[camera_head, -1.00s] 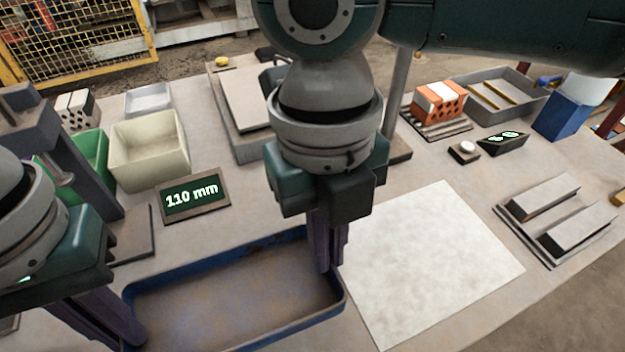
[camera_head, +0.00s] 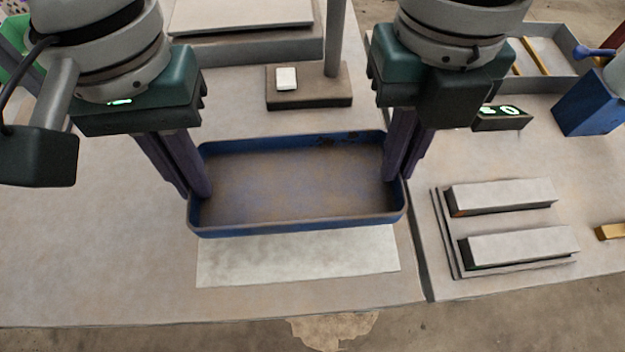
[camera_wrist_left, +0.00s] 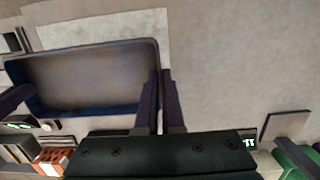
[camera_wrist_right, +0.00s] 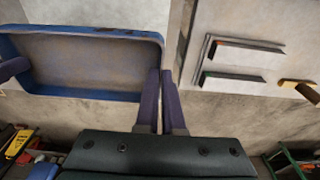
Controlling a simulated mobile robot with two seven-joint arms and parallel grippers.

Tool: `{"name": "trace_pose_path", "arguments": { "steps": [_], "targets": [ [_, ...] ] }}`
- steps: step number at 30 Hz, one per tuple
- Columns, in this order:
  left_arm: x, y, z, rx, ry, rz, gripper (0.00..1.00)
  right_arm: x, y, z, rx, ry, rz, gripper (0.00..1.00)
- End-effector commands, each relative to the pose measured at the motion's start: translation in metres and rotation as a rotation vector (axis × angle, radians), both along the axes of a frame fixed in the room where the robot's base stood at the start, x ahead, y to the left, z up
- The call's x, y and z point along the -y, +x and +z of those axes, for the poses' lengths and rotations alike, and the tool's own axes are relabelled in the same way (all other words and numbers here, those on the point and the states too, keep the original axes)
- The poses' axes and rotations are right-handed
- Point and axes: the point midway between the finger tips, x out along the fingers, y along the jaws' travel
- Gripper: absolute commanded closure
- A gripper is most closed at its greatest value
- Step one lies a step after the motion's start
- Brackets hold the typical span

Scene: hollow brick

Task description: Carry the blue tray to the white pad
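The blue tray (camera_head: 300,182) is a long, shallow, worn and empty tray. In the head view it overlaps the far part of the white pad (camera_head: 300,258), whose near strip shows in front of it. The tray looks level and slightly raised, though its exact height is unclear. My left gripper (camera_head: 198,190) is closed on the tray's left end wall. My right gripper (camera_head: 400,178) is closed on its right end wall. Both wrist views show the tray wall running between the fingers. The pad also shows beyond the tray in the left wrist view (camera_wrist_left: 105,30).
To the right, a rack with two grey bars (camera_head: 510,225) stands beyond a table seam. A dark block with a white button (camera_head: 308,88) lies behind the tray. A blue container (camera_head: 590,103) stands at far right. The table's front edge is close in front of the pad.

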Motion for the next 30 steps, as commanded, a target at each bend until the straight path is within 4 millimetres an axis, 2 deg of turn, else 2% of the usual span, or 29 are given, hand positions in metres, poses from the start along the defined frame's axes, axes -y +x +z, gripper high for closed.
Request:
{"name": "trace_pose_path", "arguments": {
  "steps": [14,30],
  "targets": [
    [0.0,0.0,-0.007,0.0,0.001,0.001,1.0,0.0,0.0,-0.007,0.001,0.0,0.0,1.0],
    [0.0,0.0,-0.047,0.0,0.001,0.001,1.0,0.0,0.0,-0.047,0.0,-0.001,0.0,1.0]
  ]
}}
